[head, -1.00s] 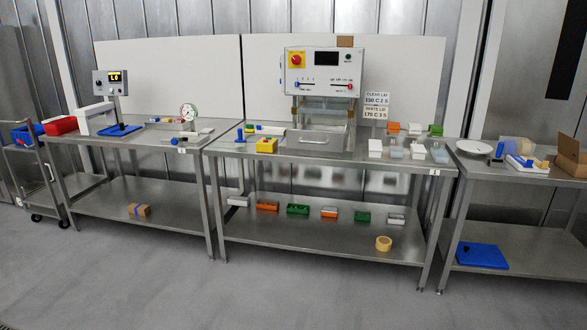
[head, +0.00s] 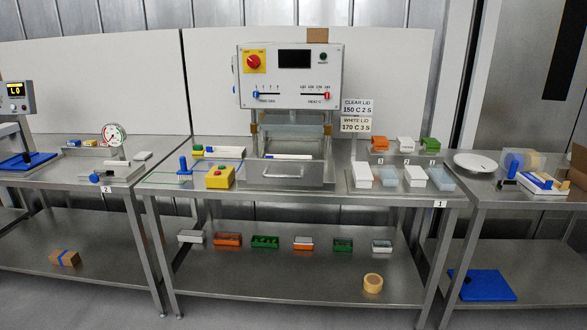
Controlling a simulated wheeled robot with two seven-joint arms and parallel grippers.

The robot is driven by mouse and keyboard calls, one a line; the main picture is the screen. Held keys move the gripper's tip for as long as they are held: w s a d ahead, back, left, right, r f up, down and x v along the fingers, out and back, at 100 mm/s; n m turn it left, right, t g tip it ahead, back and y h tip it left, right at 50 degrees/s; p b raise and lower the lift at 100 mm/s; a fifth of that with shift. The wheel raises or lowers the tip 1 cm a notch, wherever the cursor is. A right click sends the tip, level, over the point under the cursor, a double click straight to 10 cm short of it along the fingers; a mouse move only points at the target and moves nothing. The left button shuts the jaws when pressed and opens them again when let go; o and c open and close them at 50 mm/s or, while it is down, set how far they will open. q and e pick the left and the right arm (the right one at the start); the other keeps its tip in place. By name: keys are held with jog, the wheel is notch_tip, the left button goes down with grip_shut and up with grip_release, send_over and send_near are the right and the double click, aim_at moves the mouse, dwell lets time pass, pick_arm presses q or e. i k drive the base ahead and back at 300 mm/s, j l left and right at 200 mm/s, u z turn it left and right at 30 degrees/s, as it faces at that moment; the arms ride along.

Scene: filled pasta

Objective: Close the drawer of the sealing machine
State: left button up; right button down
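The sealing machine (head: 290,76) stands at the back of the middle steel table, with a red knob, a dark screen and two sliders on its front panel. Its drawer (head: 285,176) is a grey metal box with a bar handle (head: 283,176) on its front. The drawer juts forward from under the sealing head (head: 291,124) and looks pulled out. A white item (head: 289,156) shows above the drawer's front wall; its lower part is hidden. Neither of my grippers is in the head view.
A yellow box (head: 220,178) and a blue-handled tool (head: 183,168) sit left of the drawer. White and clear trays (head: 388,176) sit to its right. A gauge (head: 114,137) is on the left table. The floor in front is mostly outside the view.

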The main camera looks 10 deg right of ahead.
aim_at(263, 171)
jog(key=i+l+u, duration=0.1)
jog(key=i+u, duration=0.15)
jog(key=i, duration=0.3)
jog(key=i+l+u, duration=0.25)
jog(key=i, duration=0.25)
